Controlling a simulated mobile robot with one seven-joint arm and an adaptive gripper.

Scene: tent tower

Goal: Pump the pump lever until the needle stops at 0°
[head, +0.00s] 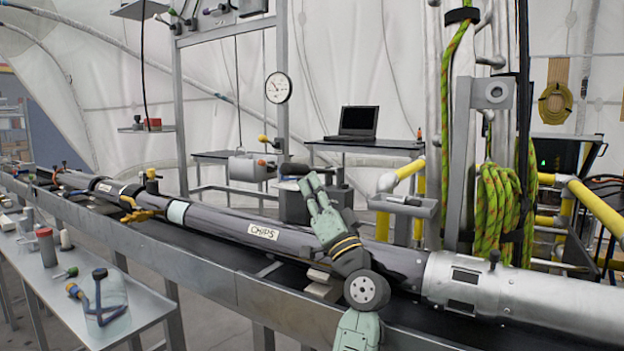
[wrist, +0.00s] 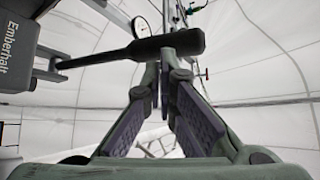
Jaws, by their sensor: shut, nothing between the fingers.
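The pump (head: 294,207) is a dark grey box standing behind the pipe in the head view; its side with the word "Emberhalt" shows in the wrist view (wrist: 15,45). Its lever, with a dark grip (wrist: 165,48), runs across the wrist view in front of my fingertips. My gripper (head: 313,179) is shut and empty, right by the lever grip; I cannot tell whether they touch. In the head view the gripper partly hides the pump. The round white gauge (head: 278,87) hangs on a metal post; its needle is too small to read. The gauge's rim shows in the wrist view (wrist: 141,28).
A long grey pipe marked "CHIPS" (head: 223,224) lies on a rail bench in front of the pump. A laptop (head: 358,122) stands on a table behind. Green ropes (head: 498,200) and yellow pipes (head: 596,207) are at right. A side table (head: 150,304) with tools is front left.

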